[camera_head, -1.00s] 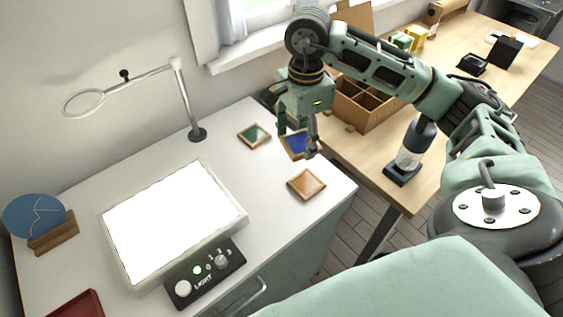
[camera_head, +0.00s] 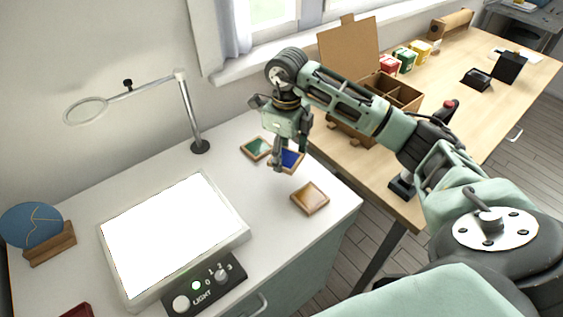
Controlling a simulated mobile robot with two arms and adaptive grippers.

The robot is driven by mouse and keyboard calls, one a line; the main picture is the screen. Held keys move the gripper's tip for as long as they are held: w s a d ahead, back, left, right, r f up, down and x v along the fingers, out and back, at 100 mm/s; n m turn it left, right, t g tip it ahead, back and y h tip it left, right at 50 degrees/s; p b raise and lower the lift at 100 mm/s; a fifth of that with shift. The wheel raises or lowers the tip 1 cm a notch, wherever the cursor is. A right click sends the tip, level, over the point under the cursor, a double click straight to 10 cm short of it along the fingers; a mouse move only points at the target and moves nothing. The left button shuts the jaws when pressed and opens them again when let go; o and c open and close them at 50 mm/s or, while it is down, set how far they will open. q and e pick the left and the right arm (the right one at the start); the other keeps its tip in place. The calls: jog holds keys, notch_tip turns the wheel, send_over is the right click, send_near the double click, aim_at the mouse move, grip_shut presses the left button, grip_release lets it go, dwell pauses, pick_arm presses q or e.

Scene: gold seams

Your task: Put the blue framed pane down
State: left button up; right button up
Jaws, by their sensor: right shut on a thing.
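The blue framed pane (camera_head: 291,158) has a wooden frame and is at the far right part of the white table. My right gripper (camera_head: 278,165) points down at its left side and is shut on it, covering part of the frame. I cannot tell whether the pane touches the tabletop. A green framed pane (camera_head: 256,148) lies just to its left and an amber framed pane (camera_head: 310,197) lies in front of it. My left gripper is not in view.
A lit light panel (camera_head: 170,235) fills the middle of the white table (camera_head: 225,150). A magnifier lamp (camera_head: 199,146) stands behind it. A blue disc (camera_head: 32,224) sits in a wooden stand at left. An open compartment box (camera_head: 392,92) stands on the wooden table.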

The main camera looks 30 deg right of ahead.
jog(key=shift+w+a+f, duration=0.4)
jog(key=shift+a, duration=0.05)
notch_tip(320, 180, down, 4)
jog(key=shift+r+p, duration=0.1)
jog(key=shift+p, duration=0.35)
jog(key=shift+f, duration=0.25)
jog(key=o, duration=1.3)
jog(key=shift+r, duration=0.2)
